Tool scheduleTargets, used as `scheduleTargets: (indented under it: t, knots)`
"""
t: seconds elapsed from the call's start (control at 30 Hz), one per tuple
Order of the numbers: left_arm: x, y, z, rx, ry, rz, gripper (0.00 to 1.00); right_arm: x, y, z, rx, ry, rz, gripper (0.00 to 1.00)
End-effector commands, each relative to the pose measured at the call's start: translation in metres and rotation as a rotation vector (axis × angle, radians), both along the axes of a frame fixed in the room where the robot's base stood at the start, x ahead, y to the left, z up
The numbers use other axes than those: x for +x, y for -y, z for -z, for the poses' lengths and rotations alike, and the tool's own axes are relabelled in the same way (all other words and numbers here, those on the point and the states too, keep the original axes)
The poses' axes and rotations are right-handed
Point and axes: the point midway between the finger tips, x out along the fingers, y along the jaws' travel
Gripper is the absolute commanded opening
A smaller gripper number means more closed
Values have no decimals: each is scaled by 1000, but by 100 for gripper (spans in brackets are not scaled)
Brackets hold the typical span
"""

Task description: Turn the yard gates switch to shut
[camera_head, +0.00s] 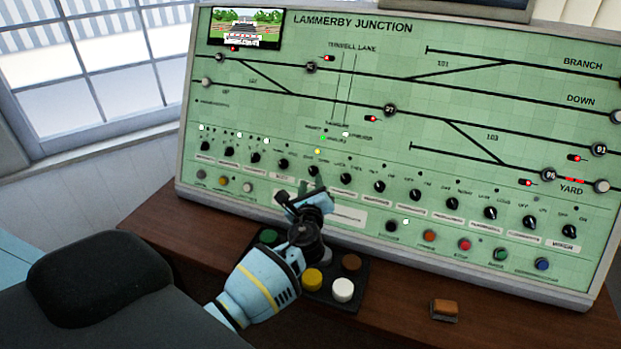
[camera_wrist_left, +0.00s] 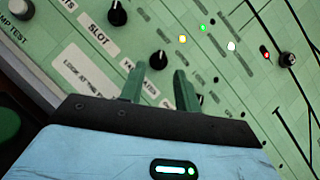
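The green signal panel (camera_head: 290,120) carries a row of black rotary knobs. The knob (camera_wrist_left: 158,60) above a partly covered label, apparently "YARD GATES" (camera_wrist_left: 140,80), lies just beyond my left fingertips in the left wrist view. It seems to be the knob (camera_head: 313,171) below a lit yellow lamp (camera_head: 318,151) in the head view. My left gripper (camera_head: 303,192) faces the panel, fingers apart. In the left wrist view the gripper (camera_wrist_left: 160,71) has an empty-looking gap; contact cannot be told. The knob's setting is too small to read. My right gripper is not in view.
Other knobs flank it closely, such as one (camera_head: 284,163) to the left and one (camera_head: 346,179) to the right. A dark button box (camera_head: 318,287) sits on the wooden desk (camera_head: 400,315) under my left arm. A brown block (camera_head: 444,308) lies to the right.

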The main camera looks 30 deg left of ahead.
Motion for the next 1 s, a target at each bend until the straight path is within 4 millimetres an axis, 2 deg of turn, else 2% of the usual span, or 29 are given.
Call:
scheduleTargets:
  t: [0.1, 0.3, 1.0]
  knots:
    - [-16, 10, 0, -1, 0, 1, 33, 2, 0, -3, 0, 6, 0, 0]
    - [-31, 19, 0, 0, -1, 1, 33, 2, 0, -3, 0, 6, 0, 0]
    - [-33, 20, 0, -1, -1, 0, 33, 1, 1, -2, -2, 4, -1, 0]
